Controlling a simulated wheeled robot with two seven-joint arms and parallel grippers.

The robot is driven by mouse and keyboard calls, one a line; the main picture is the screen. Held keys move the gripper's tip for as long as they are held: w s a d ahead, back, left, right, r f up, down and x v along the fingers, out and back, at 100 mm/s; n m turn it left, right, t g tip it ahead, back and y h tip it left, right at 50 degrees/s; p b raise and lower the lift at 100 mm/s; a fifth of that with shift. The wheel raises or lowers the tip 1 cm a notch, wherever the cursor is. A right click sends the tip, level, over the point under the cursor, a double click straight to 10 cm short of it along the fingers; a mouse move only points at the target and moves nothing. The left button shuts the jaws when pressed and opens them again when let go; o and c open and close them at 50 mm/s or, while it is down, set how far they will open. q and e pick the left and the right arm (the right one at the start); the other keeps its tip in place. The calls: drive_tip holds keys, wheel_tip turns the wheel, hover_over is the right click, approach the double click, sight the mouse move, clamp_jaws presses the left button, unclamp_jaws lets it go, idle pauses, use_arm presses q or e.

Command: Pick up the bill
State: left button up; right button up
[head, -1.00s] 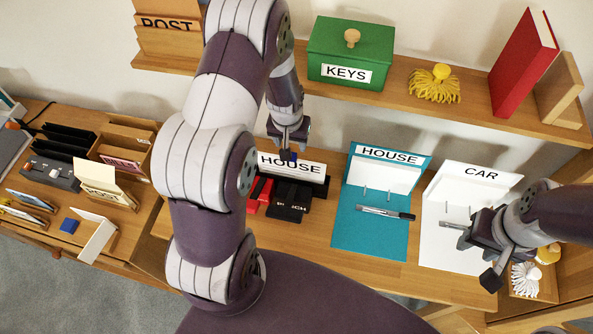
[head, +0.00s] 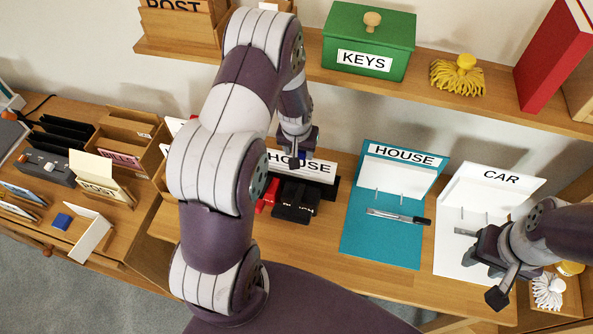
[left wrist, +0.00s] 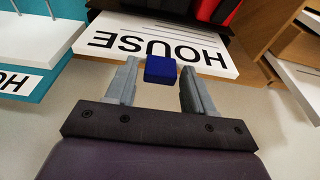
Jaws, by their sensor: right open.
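A white sheet headed HOUSE (head: 318,170), with printed lines and a blue tab, stands behind the red and black items; it may be the bill, but I cannot read that word on it. It also shows upside down in the left wrist view (left wrist: 120,40). My left gripper (head: 296,160) is at this sheet. In the left wrist view my left gripper (left wrist: 160,85) is open, with the blue tab (left wrist: 160,69) between its fingertips and a gap on each side. My right gripper (head: 485,270) is open and empty over the lower part of the white CAR board.
A teal HOUSE board (head: 380,240) with a pen (head: 398,216) lies right of the sheet. The white CAR board (head: 490,185) is further right. A shelf above holds a green KEYS box (head: 370,45).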

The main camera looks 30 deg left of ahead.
use_arm(q)
clamp_jaws()
drive_tip(key=shift+r, duration=0.1)
drive_tip(key=shift+r, duration=0.1)
wheel_tip(320, 180, up, 11)
drive_tip(key=p, duration=0.9)
idle(0.4)
drive_tip(key=shift+f, duration=0.2)
